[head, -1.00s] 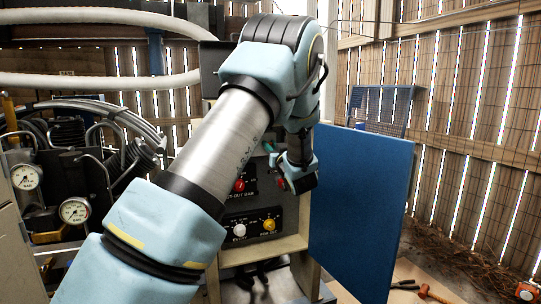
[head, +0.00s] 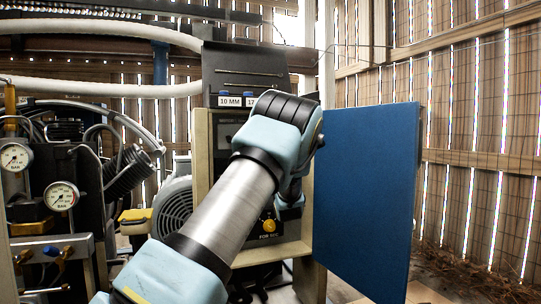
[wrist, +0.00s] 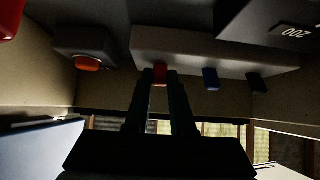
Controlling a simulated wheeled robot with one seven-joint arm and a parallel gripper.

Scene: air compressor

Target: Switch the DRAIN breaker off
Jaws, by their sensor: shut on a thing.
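In the wrist view a row of small levers sticks out from a grey housing (wrist: 220,55): a red lever (wrist: 160,72), a blue lever (wrist: 211,78) and a black lever (wrist: 257,82). My gripper (wrist: 161,76) has its two dark fingers close together, shut on the red lever. I cannot read any DRAIN label, so I cannot tell which breaker this is. In the head view my arm covers most of the control cabinet (head: 202,150), and the fingertips are hidden behind it.
An orange-red button (wrist: 88,63) sits on a separate grey box in the wrist view. In the head view a blue panel (head: 365,200) stands right beside the cabinet. A yellow knob (head: 269,225) shows low on the cabinet. Gauges (head: 61,196) and hoses crowd the left.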

